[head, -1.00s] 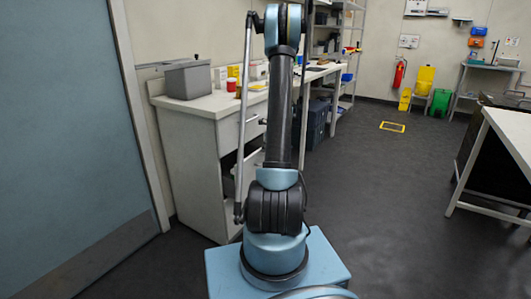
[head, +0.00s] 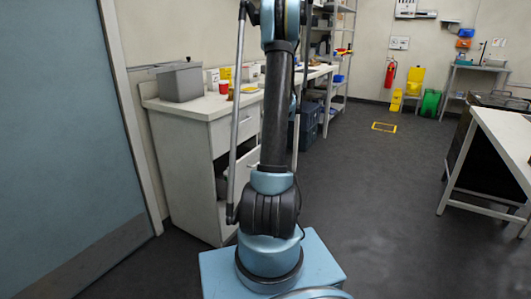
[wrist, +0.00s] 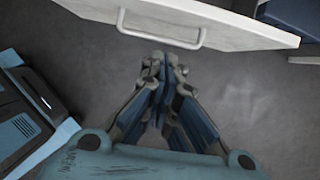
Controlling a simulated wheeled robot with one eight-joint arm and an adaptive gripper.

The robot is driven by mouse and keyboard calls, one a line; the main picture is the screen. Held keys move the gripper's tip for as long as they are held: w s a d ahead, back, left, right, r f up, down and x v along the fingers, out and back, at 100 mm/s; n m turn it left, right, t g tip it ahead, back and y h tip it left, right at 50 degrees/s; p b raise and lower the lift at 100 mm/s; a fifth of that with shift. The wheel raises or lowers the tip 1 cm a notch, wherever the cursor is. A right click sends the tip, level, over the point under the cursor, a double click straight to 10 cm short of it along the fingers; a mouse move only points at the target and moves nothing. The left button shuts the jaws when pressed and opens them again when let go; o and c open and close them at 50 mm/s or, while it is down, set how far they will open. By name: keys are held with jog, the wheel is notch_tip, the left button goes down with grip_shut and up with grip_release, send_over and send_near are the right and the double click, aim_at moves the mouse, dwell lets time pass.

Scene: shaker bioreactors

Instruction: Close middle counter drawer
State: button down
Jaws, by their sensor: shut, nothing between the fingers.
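The white counter (head: 180,170) stands left of centre in the head view, with a dark open gap below its top drawer (head: 246,122). My arm hides much of its front. In the wrist view a white drawer front (wrist: 245,32) with a pale bar handle (wrist: 160,36) crosses the top; I take it for the middle drawer, standing out from the counter. My gripper (wrist: 164,62) is shut and empty. Its fingertips point at the drawer front, just below the handle in the picture, seemingly apart from it. My gripper does not show clearly in the head view.
A grey bin (head: 180,82), a red cup (head: 224,87) and small boxes stand on the counter top. A blue-grey door (head: 55,140) is at the left. A white table (head: 505,135) is at the right. Open dark floor (head: 370,210) lies between.

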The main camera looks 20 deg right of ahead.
aim_at(246, 160)
jog(key=s+a+r, duration=0.5)
jog(key=s+a, duration=0.4)
jog(key=s, duration=0.1)
jog(key=x, duration=0.4)
jog(key=w+a+x, duration=0.1)
jog(key=x, duration=0.2)
jog(key=w+r+x, duration=0.1)
jog(key=x, duration=0.3)
jog(key=shift+w+a+f, duration=0.1)
jog(key=shift+a+f, duration=0.2)
jog(key=shift+a, duration=0.2)
jog(key=w+a, duration=0.4)
jog(key=w, duration=0.1)
jog(key=shift+a, duration=0.25)
dwell(0.3)
